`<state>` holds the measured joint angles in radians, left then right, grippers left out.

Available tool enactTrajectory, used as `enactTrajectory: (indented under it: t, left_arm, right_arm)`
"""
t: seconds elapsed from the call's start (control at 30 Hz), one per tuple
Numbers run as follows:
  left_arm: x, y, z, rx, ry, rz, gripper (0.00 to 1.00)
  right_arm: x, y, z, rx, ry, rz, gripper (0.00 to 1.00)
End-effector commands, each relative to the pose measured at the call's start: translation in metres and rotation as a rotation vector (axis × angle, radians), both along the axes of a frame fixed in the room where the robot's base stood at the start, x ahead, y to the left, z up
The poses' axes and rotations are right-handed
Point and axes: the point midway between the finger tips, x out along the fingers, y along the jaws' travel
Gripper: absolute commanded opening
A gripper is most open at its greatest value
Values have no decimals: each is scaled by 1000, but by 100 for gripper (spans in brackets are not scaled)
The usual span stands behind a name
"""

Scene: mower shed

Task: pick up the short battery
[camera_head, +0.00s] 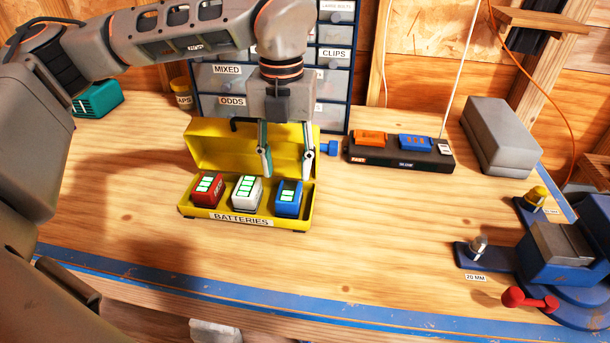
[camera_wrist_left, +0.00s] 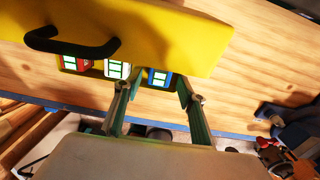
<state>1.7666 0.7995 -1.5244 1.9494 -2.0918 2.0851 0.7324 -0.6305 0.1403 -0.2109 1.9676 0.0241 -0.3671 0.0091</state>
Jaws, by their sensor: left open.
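A yellow box (camera_head: 215,152) labelled BATTERIES stands open on the bench, its lid raised at the back. In it sit a red battery (camera_head: 207,188) on the left, a white battery (camera_head: 246,192) in the middle and a blue battery (camera_head: 288,198) on the right. I cannot tell surely which is the short one. My left gripper (camera_head: 287,166) is open and empty, pointing down above the blue battery at the box's right end. In the left wrist view the blue battery (camera_wrist_left: 158,78) shows between the open fingers (camera_wrist_left: 159,84). My right gripper is out of view.
A black holder (camera_head: 400,155) with orange and blue items stands right of the box. A grey block (camera_head: 500,135) and a blue vise (camera_head: 565,255) are farther right. A drawer cabinet (camera_head: 335,75) stands behind. The bench front is clear.

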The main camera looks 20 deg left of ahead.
Motion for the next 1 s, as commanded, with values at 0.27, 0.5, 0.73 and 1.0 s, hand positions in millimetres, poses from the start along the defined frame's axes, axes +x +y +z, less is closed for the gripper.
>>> enactTrajectory:
  t: [0.27, 0.5, 0.73, 1.0]
  left_arm:
    - [-1, 0, -21, 0, 3, -2, 40]
    - [-5, -3, -48, -1, 3, -2, 40]
    - [-6, -4, -75, -1, 1, -2, 40]
    - [-6, -4, -78, -1, 0, -1, 40]
  right_arm:
    - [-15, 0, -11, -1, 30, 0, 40]
    - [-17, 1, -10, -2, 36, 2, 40]
    - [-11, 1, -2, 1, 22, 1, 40]
    - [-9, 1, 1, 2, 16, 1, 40]
